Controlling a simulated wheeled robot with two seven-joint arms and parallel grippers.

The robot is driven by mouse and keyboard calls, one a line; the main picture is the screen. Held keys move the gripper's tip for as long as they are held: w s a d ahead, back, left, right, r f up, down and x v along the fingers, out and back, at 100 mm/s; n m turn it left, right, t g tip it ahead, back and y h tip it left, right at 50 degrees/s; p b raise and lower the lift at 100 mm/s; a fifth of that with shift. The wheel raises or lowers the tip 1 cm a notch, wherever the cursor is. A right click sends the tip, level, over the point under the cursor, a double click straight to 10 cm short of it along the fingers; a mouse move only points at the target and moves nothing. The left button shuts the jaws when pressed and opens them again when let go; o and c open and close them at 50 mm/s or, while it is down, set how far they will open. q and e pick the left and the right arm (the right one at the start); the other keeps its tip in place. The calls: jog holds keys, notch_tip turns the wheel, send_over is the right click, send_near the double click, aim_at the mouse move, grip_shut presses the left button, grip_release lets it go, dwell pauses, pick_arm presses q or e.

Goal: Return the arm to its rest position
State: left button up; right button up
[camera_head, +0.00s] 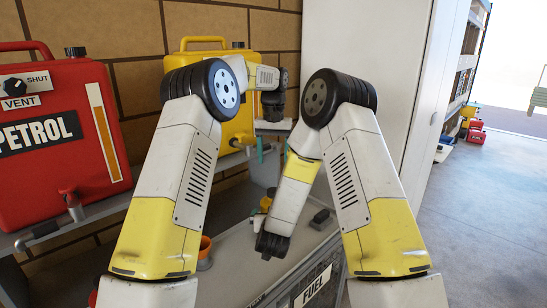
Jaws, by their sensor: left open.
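My left arm (185,165) rises from the lower left, bends at a dark elbow, and reaches right in front of the yellow can (205,48). My left gripper (272,150) hangs down at its end, with its teal fingers apart and nothing seen between them. It is above a grey container (266,168) behind the bench. My right arm (365,170) rises from the lower right, bends at its elbow, and its forearm (292,190) slopes down to a dark wrist (272,243) over the bench. I cannot make out the right gripper.
A large red petrol can (60,175) with a tap stands on the grey shelf (100,208) at left. An orange cup (205,244) and a dark block (320,217) are on the bench (245,255), which bears a FUEL sign (314,287). A tall white cabinet (395,60) stands behind. Open floor (490,210) lies right.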

jog(key=shift+s+r, duration=0.2)
jog(key=shift+s, duration=0.3)
